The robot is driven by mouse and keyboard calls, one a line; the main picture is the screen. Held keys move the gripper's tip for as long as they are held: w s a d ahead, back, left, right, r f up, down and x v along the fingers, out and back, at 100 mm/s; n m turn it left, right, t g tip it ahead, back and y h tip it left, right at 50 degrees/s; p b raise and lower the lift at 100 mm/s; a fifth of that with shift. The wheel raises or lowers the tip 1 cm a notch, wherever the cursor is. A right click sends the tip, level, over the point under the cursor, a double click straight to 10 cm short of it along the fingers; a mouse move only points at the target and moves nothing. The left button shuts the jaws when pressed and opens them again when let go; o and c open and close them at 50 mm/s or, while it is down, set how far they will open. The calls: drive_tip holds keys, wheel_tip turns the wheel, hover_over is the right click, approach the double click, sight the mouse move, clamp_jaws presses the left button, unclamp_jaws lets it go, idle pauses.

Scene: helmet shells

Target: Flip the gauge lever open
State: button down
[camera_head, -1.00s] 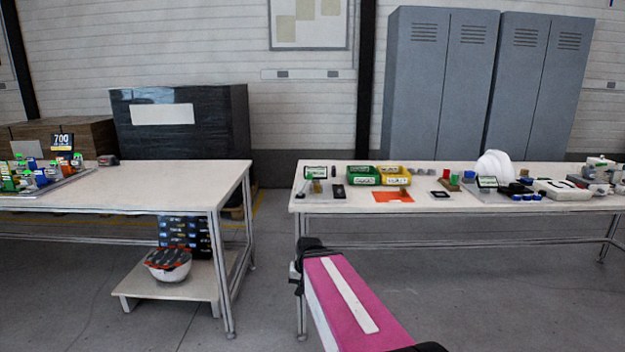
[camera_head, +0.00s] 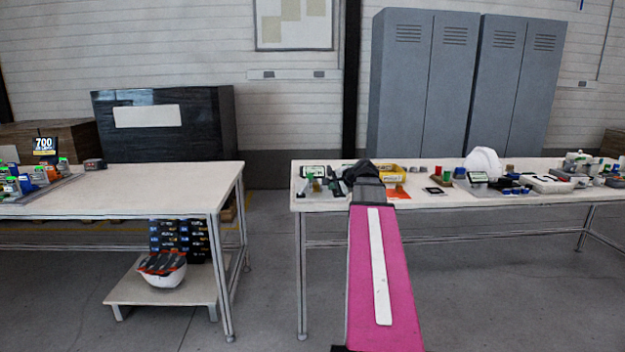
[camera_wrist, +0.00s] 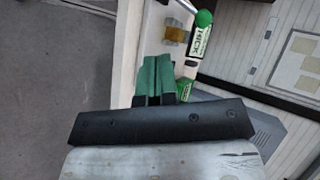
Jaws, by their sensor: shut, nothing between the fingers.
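The gauge stands at the left end of the right table. In the head view its white label with a green edge (camera_head: 313,171) shows beside a small brass-coloured block (camera_head: 317,186). In the wrist view the label (camera_wrist: 201,36) reads roughly "THICK", with a round green knob (camera_wrist: 204,18) at its end and the brass block (camera_wrist: 174,34) to its left. I cannot tell the lever's angle. My gripper (camera_wrist: 154,60) has green fingers, shut and empty, pointing toward the gauge and apart from the block in the picture. In the head view my dark wrist partly hides the area right of the gauge.
The right table (camera_head: 430,205) carries a yellow bin (camera_head: 392,176), a white helmet shell (camera_head: 483,162) and several small parts to the right. The left table (camera_head: 150,190) stands apart across a floor gap. Grey lockers (camera_head: 420,85) stand behind.

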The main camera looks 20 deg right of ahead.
drive_tip(key=d+r, duration=0.1)
drive_tip(key=d+r+t, duration=0.1)
drive_tip(key=r, duration=0.1)
drive_tip(key=shift+r+m, duration=0.2)
drive_tip(key=shift+m, duration=0.2)
approach(311, 178)
wheel_tip(311, 178, down, 3)
drive_tip(key=w, duration=0.3)
drive_tip(key=w+a, duration=0.1)
drive_tip(key=w, duration=0.2)
drive_tip(key=shift+a+f, duration=0.1)
drive_tip(key=shift+a, duration=0.25)
drive_tip(key=shift+w+a+h, duration=0.1)
drive_tip(key=shift+a+h, duration=0.15)
drive_tip(key=shift+h, duration=0.15)
